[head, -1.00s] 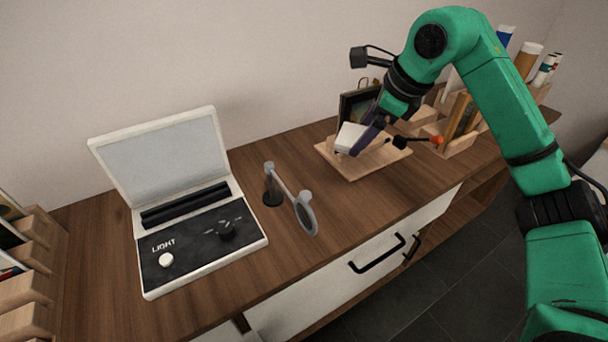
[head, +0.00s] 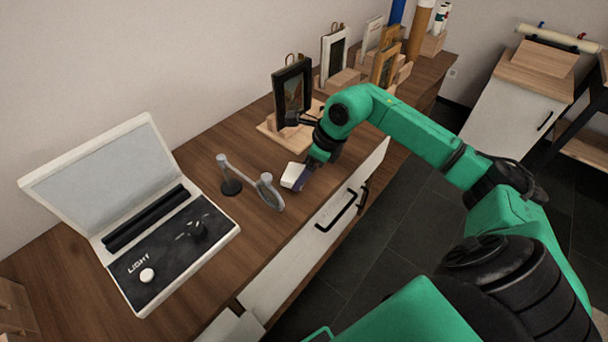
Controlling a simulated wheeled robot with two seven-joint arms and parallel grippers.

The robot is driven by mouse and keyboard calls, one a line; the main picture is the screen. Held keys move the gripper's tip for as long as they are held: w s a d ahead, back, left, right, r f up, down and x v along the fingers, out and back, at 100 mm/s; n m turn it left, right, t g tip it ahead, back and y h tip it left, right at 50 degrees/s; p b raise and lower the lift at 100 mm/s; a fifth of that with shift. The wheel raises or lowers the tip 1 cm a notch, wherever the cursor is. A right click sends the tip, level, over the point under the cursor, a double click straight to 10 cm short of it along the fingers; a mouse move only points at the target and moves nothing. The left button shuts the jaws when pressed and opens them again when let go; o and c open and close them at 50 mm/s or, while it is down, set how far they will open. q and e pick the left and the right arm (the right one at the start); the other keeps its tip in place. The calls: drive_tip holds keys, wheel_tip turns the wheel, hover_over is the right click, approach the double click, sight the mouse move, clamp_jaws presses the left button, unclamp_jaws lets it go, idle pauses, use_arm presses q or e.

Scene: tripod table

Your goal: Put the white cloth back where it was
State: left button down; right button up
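The white cloth (head: 293,176) shows as a small, pale, block-like shape near the front edge of the wooden tabletop. My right gripper (head: 304,178) holds it between its dark purplish fingers, just right of the round magnifier on a stand (head: 267,190). Whether the cloth touches the tabletop or is slightly above it, I cannot tell. The gripper's far finger is mostly hidden. My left gripper is not in view.
An open white light case (head: 130,292) with a black panel and knobs stands at the left. A dark framed picture (head: 292,88) stands on a wooden base behind my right wrist. More frames line the back. A white front with a black handle (head: 340,212) is below the tabletop edge.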

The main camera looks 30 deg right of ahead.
wheel_tip(320, 180, down, 2)
drive_tip(key=shift+f, duration=0.2)
drive_tip(key=o, duration=0.9)
drive_tip(key=shift+r, duration=0.35)
drive_tip(key=shift+s+d+r, duration=0.1)
drive_tip(key=shift+r, duration=0.1)
drive_tip(key=b+v, duration=0.1)
drive_tip(key=v, duration=1)
drive_tip(key=shift+r, duration=0.15)
